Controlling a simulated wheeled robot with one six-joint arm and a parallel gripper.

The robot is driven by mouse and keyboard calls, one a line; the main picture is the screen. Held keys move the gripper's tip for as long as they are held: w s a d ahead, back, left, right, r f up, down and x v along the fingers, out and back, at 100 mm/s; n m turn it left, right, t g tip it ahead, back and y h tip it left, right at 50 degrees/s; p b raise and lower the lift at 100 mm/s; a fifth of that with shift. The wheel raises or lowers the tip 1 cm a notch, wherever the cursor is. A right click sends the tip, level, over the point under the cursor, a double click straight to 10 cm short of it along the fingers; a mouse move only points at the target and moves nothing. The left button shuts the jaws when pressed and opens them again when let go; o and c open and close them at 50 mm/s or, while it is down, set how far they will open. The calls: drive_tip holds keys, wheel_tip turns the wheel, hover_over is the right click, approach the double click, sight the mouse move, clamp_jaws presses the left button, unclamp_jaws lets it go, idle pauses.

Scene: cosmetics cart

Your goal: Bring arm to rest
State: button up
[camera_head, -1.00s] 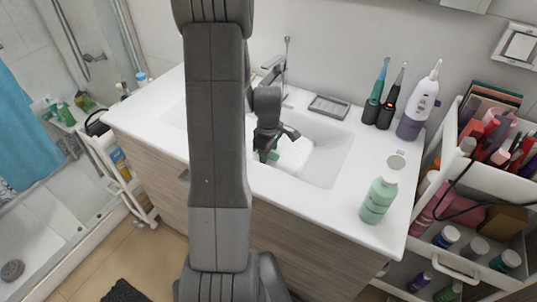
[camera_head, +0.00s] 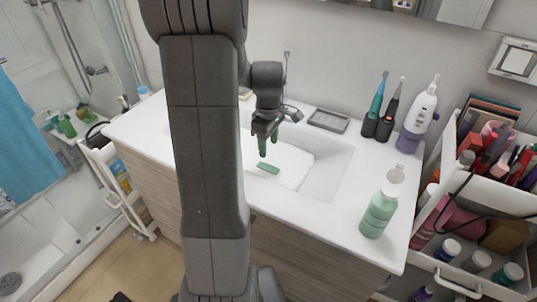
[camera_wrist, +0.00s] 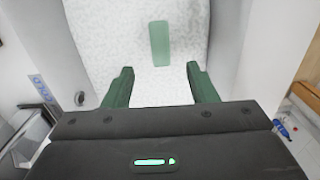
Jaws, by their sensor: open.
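My gripper (camera_head: 262,142) is above the sink basin, with its two green fingers pointing down. In the wrist view my gripper (camera_wrist: 160,70) is open, with nothing between the fingers. A flat green bar (camera_head: 268,168) lies below it on a white textured surface (camera_head: 293,168) in the basin. The bar also shows in the wrist view (camera_wrist: 160,43), beyond the fingertips and apart from them. My arm crosses the head view from top to bottom and hides part of the counter.
The white sink counter (camera_head: 330,219) holds a green pump bottle (camera_head: 379,208), a grey soap dish (camera_head: 328,120), dark electric toothbrushes (camera_head: 386,122) and a purple-white oral irrigator (camera_head: 418,117). A full cosmetics cart (camera_head: 443,175) stands at the right. The faucet is partly hidden behind my gripper.

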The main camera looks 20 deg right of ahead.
sight(268, 167)
drive_tip(key=shift+r, duration=0.7)
wheel_tip(268, 167, down, 12)
drive_tip(key=shift+f, duration=0.15)
drive_tip(key=shift+r, duration=1.7)
drive_tip(key=shift+f, duration=0.1)
